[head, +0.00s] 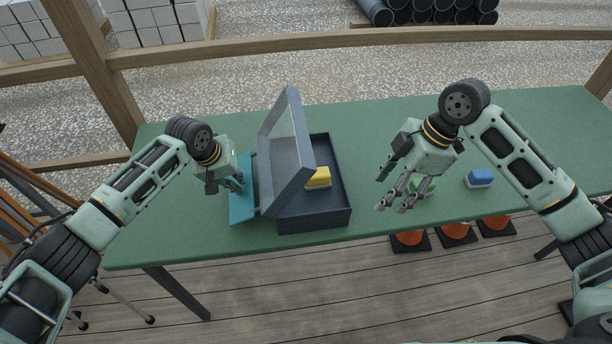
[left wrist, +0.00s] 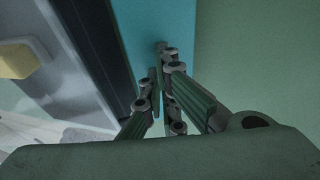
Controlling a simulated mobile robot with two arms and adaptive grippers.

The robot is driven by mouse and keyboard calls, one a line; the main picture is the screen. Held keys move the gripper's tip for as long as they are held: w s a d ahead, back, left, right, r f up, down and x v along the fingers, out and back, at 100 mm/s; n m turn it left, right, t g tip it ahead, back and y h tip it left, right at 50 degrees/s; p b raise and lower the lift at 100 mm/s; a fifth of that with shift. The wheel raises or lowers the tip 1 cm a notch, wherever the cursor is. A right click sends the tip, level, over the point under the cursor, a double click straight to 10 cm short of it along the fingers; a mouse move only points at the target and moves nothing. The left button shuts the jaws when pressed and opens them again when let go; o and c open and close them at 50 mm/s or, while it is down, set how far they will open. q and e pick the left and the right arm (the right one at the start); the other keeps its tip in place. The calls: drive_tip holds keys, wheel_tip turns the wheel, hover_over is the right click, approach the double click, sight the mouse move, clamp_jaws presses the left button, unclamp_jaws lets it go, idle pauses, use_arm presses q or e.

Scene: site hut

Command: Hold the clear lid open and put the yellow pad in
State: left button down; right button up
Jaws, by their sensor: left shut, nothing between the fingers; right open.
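The dark box (head: 316,218) stands on the green table. Its clear lid (head: 285,145), in a grey frame, stands raised along the box's left side. The yellow pad (head: 318,178) is inside the box, beside the lid; it also shows in the left wrist view (left wrist: 18,60). My left gripper (head: 237,184) is shut and empty, left of the lid and over a teal panel (head: 241,212). In the left wrist view its fingers (left wrist: 158,75) are together above that panel; whether they touch it I cannot tell. My right gripper (head: 390,196) is open and empty, right of the box.
A green pad (head: 425,187) lies partly hidden behind my right gripper. A blue pad (head: 480,179) lies further right. The table (head: 380,125) is clear behind the box. A wooden rail (head: 330,47) runs beyond the table. Orange cones (head: 410,238) stand on the floor in front.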

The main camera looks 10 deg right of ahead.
wheel_tip(320, 180, up, 12)
drive_tip(key=p, duration=1.1)
drive_tip(key=shift+p, duration=0.4)
idle(0.5)
